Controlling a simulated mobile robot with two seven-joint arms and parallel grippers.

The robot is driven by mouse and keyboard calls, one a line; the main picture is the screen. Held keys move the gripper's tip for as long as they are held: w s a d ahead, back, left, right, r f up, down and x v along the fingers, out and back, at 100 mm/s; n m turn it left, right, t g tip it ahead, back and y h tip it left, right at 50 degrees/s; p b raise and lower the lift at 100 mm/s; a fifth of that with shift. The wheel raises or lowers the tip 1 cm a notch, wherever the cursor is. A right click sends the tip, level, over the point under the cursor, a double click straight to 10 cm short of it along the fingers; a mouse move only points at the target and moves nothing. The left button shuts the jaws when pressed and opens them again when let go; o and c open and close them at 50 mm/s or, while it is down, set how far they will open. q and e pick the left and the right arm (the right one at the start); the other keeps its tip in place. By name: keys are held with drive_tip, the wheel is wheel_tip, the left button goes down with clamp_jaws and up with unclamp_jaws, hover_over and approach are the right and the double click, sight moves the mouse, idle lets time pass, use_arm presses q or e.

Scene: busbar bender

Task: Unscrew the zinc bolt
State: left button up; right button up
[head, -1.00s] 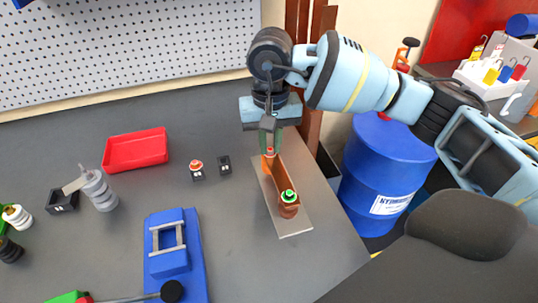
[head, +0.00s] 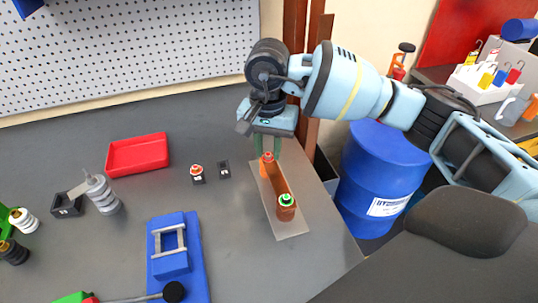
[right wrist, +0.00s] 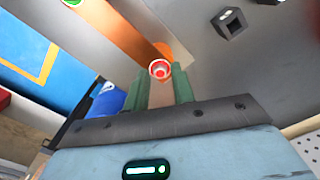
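A copper busbar (head: 277,183) stands on a flat grey plate (head: 293,228). At its far end is a bolt with a red ring (head: 268,156), which also shows in the right wrist view (right wrist: 160,70). At its near end is a bolt with a green ring (head: 286,200). I cannot tell from the finish which one is zinc. My right gripper (head: 267,150) points down over the red-ringed bolt. Its green fingers (right wrist: 159,82) are apart, one on each side of that bolt; no contact shows. My left gripper is not in view.
A red tray (head: 137,154), a small red-topped part (head: 197,173) and a black block (head: 224,168) lie left of the plate. A blue bender (head: 174,262) stands in front. A blue barrel (head: 383,178) is beyond the table's right edge.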

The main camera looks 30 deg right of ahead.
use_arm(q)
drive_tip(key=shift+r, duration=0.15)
use_arm(e)
drive_tip(key=shift+m, duration=0.4)
drive_tip(key=m+p, duration=0.2)
drive_tip(key=m, duration=0.2)
drive_tip(key=shift+r, duration=0.15)
drive_tip(key=shift+m, duration=0.8)
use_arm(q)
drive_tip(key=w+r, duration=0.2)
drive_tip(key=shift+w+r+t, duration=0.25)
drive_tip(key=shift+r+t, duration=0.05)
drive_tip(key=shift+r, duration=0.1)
use_arm(e)
drive_tip(key=shift+f, duration=0.2)
